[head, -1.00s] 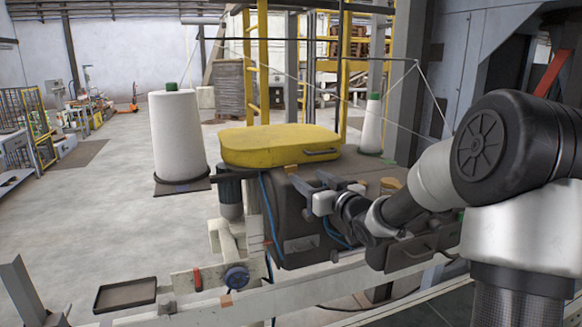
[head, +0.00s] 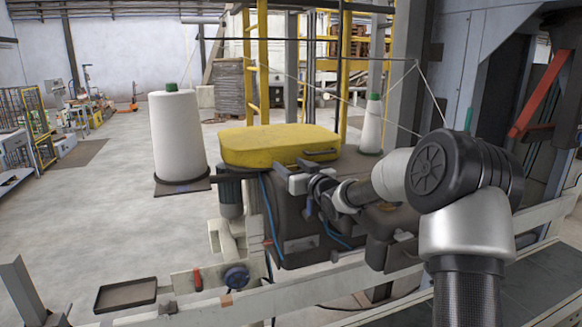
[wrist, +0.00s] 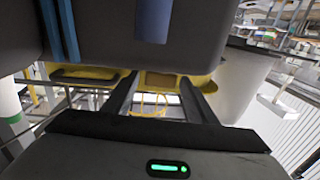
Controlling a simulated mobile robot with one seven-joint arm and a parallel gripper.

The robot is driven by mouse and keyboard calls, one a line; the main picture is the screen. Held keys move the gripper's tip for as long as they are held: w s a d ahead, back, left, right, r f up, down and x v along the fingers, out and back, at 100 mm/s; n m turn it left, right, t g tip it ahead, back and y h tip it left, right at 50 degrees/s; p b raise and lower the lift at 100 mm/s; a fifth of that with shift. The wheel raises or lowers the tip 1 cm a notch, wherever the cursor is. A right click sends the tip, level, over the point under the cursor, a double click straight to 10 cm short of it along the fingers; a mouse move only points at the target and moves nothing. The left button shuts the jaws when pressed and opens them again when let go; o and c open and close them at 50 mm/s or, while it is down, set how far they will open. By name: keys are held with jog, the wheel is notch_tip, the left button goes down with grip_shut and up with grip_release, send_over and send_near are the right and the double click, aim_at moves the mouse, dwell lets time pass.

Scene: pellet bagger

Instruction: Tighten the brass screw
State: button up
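My gripper (head: 291,168) is at the upper front of the dark sewing-head housing (head: 296,230), close below the front edge of its yellow cover (head: 280,145). In the wrist view the two dark fingers of my gripper (wrist: 160,88) stand apart. A tan-yellow surface shows beyond the gap, and I see nothing clearly held. I cannot make out the brass screw for certain in either current view. The gripper and wrist hide part of the housing's front and top.
A large white thread cone (head: 178,135) stands on a plate at the left, and a smaller cone (head: 371,127) behind at the right. A blue cable (head: 268,215) runs down the housing. A shallow dark tray (head: 125,294) sits at the front left. A pale rail crosses below.

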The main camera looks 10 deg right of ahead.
jog(key=c, duration=0.9)
jog(key=h+b, duration=0.1)
jog(key=b, duration=0.2)
jog(key=shift+f+m, duration=0.3)
jog(key=shift+r+m+h+b, duration=0.25)
jog(key=shift+m+h+b, duration=0.25)
jog(key=shift+b, duration=0.65)
jog(key=shift+r+t, duration=0.1)
jog(key=shift+t, duration=0.2)
jog(key=o, duration=1)
jog(key=shift+o, duration=0.2)
jog(key=shift+s, duration=0.1)
